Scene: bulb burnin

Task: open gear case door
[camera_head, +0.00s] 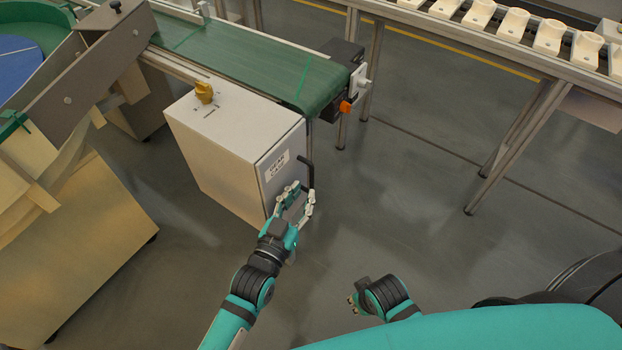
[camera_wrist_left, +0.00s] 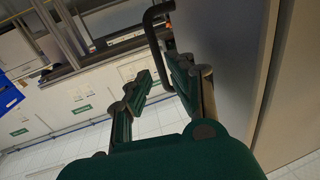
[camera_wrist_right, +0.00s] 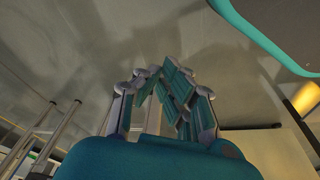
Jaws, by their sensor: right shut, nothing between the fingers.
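The gear case (camera_head: 215,150) is a pale grey box with a labelled door (camera_head: 283,165) on its right-hand face; the door looks closed. A black bent handle (camera_head: 311,172) stands out from the door. In the left wrist view the handle (camera_wrist_left: 152,32) runs down towards my left gripper (camera_wrist_left: 162,78). In the head view the left gripper (camera_head: 301,190) is at the handle's lower end. Its fingers are apart, with the handle's lower part at the gap; I cannot tell whether they touch it. My right gripper (camera_wrist_right: 166,75) is shut and empty, low and away from the case.
A yellow knob (camera_head: 204,92) sits on the case's top. A green conveyor (camera_head: 240,60) runs behind it. A wooden-sided cabinet (camera_head: 80,240) stands at the left. A rack of white holders (camera_head: 510,30) stands at the back right. The floor right of the case is clear.

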